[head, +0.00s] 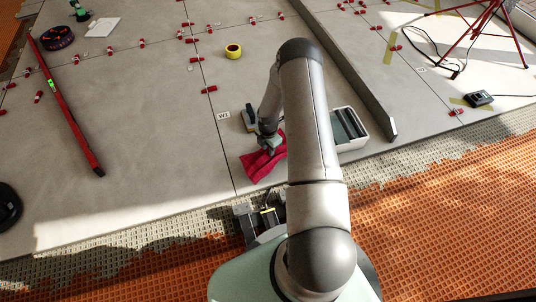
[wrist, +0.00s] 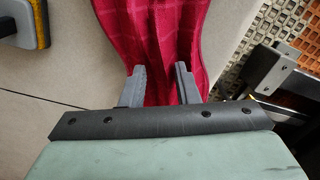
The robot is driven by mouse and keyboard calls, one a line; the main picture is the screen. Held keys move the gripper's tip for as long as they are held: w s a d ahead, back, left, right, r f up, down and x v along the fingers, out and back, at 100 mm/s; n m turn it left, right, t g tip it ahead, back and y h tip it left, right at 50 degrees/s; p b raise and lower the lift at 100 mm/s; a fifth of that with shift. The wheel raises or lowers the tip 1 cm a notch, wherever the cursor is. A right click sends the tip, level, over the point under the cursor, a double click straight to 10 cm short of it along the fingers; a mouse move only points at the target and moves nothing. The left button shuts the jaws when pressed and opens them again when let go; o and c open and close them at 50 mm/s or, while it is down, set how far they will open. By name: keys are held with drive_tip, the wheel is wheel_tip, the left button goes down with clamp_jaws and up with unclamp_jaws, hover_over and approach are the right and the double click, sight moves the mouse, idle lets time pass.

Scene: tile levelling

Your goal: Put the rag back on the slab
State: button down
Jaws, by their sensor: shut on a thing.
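The rag (head: 262,164) is dark red cloth over the front part of the grey slab (head: 130,150), left of my arm. My gripper (head: 269,142) is at the rag's upper end. In the wrist view the rag (wrist: 165,30) runs bunched between the two grey fingers of my gripper (wrist: 160,72), which are shut on it. The rag spreads out beyond the fingertips, over the pale slab (wrist: 75,60). I cannot tell whether its lower end touches the slab.
Orange matting (head: 450,210) borders the slab's front.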

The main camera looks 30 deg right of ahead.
drive_tip(key=shift+w+d+f, duration=0.1)
drive_tip(key=shift+w+f, duration=0.1)
drive_tip(key=shift+f, duration=0.1)
drive_tip(key=shift+w+f+b, duration=0.1)
drive_tip(key=shift+f+b, duration=0.7)
drive_tip(key=shift+f, duration=0.75)
drive_tip(key=shift+f, duration=0.1)
drive_tip(key=c, duration=1.1)
unclamp_jaws()
